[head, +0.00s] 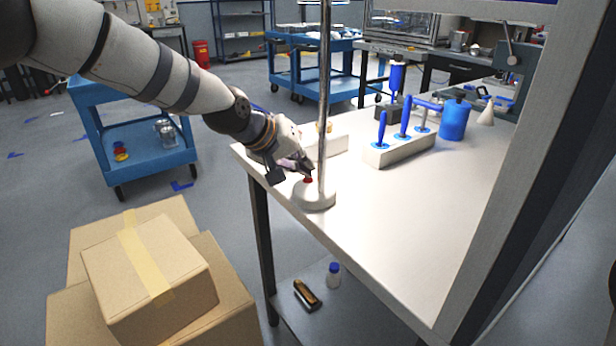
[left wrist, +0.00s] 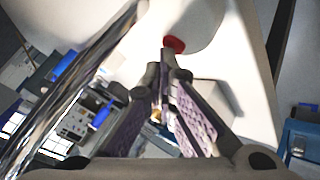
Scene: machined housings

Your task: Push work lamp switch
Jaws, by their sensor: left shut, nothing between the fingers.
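The work lamp stands on the white table with a round white base (head: 316,197) and a shiny upright pole (head: 324,90). Its red switch (head: 308,180) is a small button on the base, left of the pole. My left gripper (head: 308,172) is shut and empty, with its fingertips right at the red switch. In the left wrist view the red switch (left wrist: 174,44) shows just beyond the closed fingertips (left wrist: 168,58). I cannot tell whether they touch it or whether it is pressed in. The lamp pole (left wrist: 75,85) runs along the left there. My right gripper is not in view.
The white table (head: 400,220) holds a block with blue-handled tools (head: 398,150) and a blue container (head: 454,120) farther right. Cardboard boxes (head: 150,260) stand on the floor at the lower left. A grey frame post (head: 500,170) rises at the right. The front tabletop is clear.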

